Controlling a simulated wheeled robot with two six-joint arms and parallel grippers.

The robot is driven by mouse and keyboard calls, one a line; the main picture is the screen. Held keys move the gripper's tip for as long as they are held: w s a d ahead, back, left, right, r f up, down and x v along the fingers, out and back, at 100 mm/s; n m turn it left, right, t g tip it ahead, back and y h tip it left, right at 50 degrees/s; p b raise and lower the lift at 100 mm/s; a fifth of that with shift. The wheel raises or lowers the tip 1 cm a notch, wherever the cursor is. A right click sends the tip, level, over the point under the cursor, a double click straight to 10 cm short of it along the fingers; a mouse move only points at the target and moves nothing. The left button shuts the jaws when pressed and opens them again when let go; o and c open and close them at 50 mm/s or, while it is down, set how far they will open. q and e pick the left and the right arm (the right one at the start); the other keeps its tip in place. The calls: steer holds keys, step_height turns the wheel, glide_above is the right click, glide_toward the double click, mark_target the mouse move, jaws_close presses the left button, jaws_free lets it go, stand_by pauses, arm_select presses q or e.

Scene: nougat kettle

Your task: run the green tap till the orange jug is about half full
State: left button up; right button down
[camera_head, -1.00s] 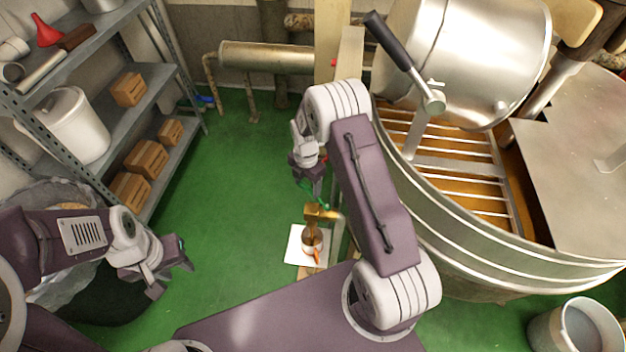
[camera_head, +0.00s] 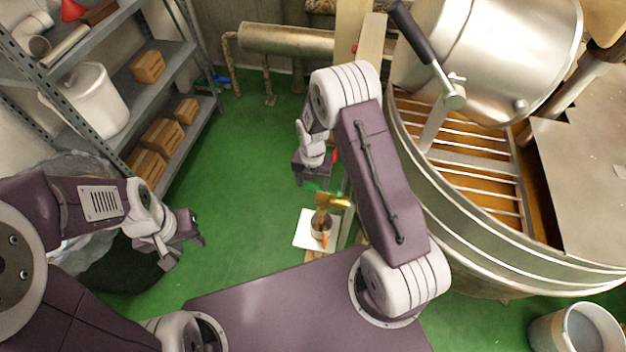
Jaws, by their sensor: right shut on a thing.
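The orange jug (camera_head: 329,241) stands on a white square board (camera_head: 303,238) below a brass tap (camera_head: 331,202). A brownish streak joins the spout and the jug's mouth; I cannot tell for sure if it is running liquid. The fill level is too small to read. My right gripper (camera_head: 311,182) is just above and left of the brass tap, shut on what looks like the green tap handle (camera_head: 309,186), mostly hidden by the gripper. My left gripper (camera_head: 187,252) is open and empty, well left of the jug, over the floor.
A large metal kettle (camera_head: 455,265) with a slatted top fills the right. Shelving (camera_head: 135,85) with wooden boxes stands at the left. A grey bucket (camera_head: 575,325) is at the bottom right. Green floor (camera_head: 240,170) lies clear between shelves and tap.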

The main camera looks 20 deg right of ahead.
stand_by(0.4)
steer(key=shift+c, duration=1.6)
jaws_free()
steer(key=shift+r, duration=0.1)
step_height(320, 180, up, 9)
